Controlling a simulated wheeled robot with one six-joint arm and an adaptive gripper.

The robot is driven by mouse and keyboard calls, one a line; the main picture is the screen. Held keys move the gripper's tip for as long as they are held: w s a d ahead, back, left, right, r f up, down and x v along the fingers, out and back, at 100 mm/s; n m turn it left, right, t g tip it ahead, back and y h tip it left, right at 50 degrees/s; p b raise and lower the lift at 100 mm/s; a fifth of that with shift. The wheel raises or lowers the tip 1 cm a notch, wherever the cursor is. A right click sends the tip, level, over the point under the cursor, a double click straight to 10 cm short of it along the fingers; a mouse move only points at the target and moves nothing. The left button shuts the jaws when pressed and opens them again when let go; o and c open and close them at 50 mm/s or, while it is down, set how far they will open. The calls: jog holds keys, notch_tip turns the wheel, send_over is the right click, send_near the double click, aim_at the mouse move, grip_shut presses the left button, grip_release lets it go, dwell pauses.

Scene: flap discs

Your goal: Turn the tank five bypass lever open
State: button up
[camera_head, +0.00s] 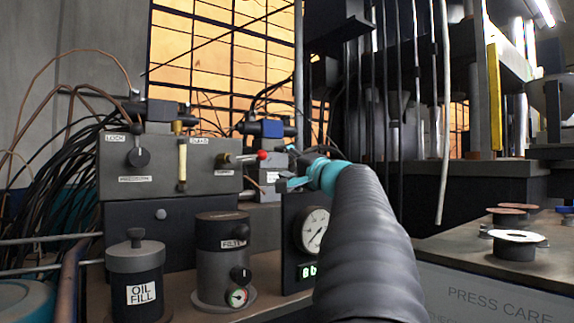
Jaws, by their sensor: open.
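A short lever with a red ball knob (263,155) sticks out to the right from a brass fitting on the upper right of a grey valve box (170,185). It lies nearly level.
An oil fill canister (136,280), a filter canister (222,262) and a pressure gauge (314,230) stand below in front. Black cables (75,165) crowd the left. Flanged spools (515,244) sit on the press table at right.

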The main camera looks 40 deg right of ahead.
jog(key=shift+s, duration=0.4)
jog(key=c, duration=0.5)
jog(key=shift+d+r+p, duration=0.15)
jog(key=shift+r+p, duration=0.2)
jog(key=shift+p, duration=0.15)
jog(key=c, duration=0.4)
jog(key=r+p, duration=0.1)
jog(key=r, duration=0.1)
jog(key=r+n+p, duration=0.1)
jog(key=r+p, duration=0.1)
jog(key=d+r+n+p, duration=0.1)
jog(key=r, duration=0.1)
jog(key=shift+s+r, duration=0.2)
jog(key=shift+s, duration=0.1)
grip_shut()
notch_tip(320, 180, up, 2)
jog(key=n+g+p, duration=0.3)
jog(key=n+p, duration=0.2)
jog(key=n, duration=0.6)
send_over(249, 156)
jog(key=s+d, duration=0.3)
jog(key=d, duration=0.1)
jog(key=shift+w+f+b, duration=0.1)
jog(key=shift+f+b, duration=0.85)
jog(key=shift+f, duration=1)
